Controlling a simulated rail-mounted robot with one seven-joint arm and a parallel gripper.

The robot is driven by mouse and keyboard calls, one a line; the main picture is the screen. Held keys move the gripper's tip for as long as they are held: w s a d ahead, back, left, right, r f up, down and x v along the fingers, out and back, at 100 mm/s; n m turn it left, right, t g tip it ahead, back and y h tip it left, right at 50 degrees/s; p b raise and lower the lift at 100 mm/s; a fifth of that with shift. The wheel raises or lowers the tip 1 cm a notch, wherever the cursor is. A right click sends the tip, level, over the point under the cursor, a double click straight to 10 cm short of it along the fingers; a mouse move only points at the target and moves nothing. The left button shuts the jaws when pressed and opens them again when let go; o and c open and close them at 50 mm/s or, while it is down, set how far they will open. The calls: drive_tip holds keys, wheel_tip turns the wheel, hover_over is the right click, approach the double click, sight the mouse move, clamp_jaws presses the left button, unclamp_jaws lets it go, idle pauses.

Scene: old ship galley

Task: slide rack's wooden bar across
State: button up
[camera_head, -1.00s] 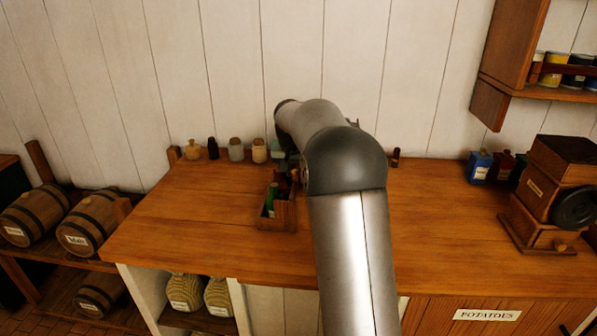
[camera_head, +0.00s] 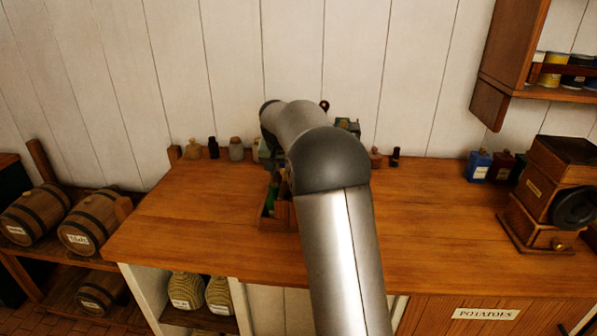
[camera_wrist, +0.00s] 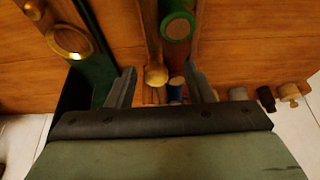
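The small wooden rack (camera_head: 275,222) stands on the counter with green bottles in it, partly hidden by my arm in the head view. I cannot clearly make out its wooden bar there. In the wrist view, a green bottle (camera_wrist: 177,27) and a pale rod with a rounded brass-coloured end (camera_wrist: 155,74) show close up, beyond and between my fingers. I cannot tell whether the rod is the bar. My gripper (camera_wrist: 161,86) is open, its two dark fingers apart, with nothing clearly held. In the head view my arm hides the fingers.
Small jars and bottles (camera_head: 236,149) line the counter's back edge by the wall; some also show in the wrist view (camera_wrist: 265,98). A wooden grinder (camera_head: 540,200) and coloured tins (camera_head: 480,166) stand at the right. The counter's front left (camera_head: 170,225) is clear.

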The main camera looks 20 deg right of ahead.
wheel_tip(320, 180, up, 7)
drive_tip(key=p, duration=0.5)
idle(0.5)
drive_tip(key=s+a+n+g+y, duration=0.15)
drive_tip(key=s+a, duration=0.35)
drive_tip(key=s, duration=0.6)
drive_tip(key=s+a+n, duration=0.2)
drive_tip(key=s+a, duration=0.4)
drive_tip(key=s, duration=0.5)
drive_tip(key=s+a+f+n+g, duration=0.1)
drive_tip(key=s+a+f, duration=0.1)
drive_tip(key=s, duration=0.8)
drive_tip(key=s+a+f+n, duration=0.1)
drive_tip(key=s+f, duration=0.3)
drive_tip(key=s, duration=0.6)
drive_tip(key=shift+s+a+f+n+g+y, duration=0.35)
drive_tip(key=shift+a+f+y, duration=0.1)
drive_tip(key=shift+a, duration=0.4)
